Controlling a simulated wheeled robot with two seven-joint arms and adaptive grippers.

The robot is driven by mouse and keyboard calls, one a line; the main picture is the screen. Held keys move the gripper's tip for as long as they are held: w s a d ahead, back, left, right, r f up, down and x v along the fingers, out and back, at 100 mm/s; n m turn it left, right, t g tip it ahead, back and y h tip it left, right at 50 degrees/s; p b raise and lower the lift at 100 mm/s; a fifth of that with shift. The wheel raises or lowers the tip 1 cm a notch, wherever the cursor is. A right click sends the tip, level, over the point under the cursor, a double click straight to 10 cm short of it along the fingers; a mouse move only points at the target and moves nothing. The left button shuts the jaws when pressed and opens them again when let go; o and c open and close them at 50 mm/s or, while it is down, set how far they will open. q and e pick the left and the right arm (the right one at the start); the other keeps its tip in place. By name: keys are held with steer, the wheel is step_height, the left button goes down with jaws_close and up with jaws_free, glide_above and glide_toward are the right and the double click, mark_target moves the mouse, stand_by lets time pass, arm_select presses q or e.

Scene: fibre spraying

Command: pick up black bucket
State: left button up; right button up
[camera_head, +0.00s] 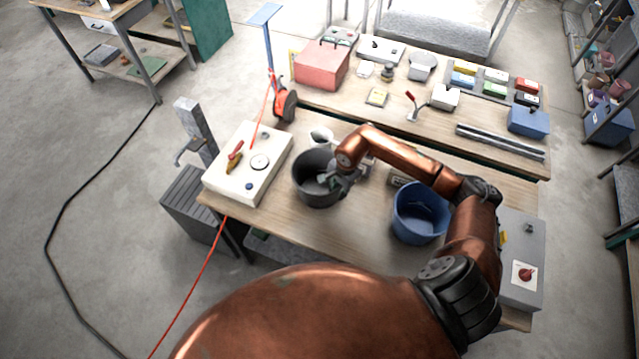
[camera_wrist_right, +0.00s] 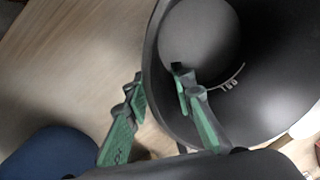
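The black bucket (camera_head: 307,188) stands upright on the wooden workbench, between the white box and the blue bucket. It also fills the right of the right wrist view (camera_wrist_right: 265,55), where I look into it past its rim. My right gripper (camera_head: 341,184) is at the bucket's right-hand rim. In the right wrist view, my right gripper's green-padded fingers (camera_wrist_right: 159,84) straddle the bucket wall. One finger is outside and one is inside, with a gap between them, so the gripper is open. My left gripper is not in view.
The blue bucket (camera_head: 418,214) stands right of the black one, under my right arm. A white box (camera_head: 247,178) with a gauge is to the left, and a grey box (camera_head: 521,262) with a red switch is at the right end. A second table behind holds several tools and boxes.

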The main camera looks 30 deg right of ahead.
steer(key=f, duration=0.1)
steer(key=f+p, duration=0.1)
steer(key=f, duration=0.1)
steer(key=f+p, duration=0.1)
steer(key=f, duration=0.1)
steer(key=shift+w+a, duration=0.25)
steer(key=shift+w, duration=0.1)
steer(key=shift+f, duration=0.25)
steer(key=shift+c, duration=0.4)
jaws_close()
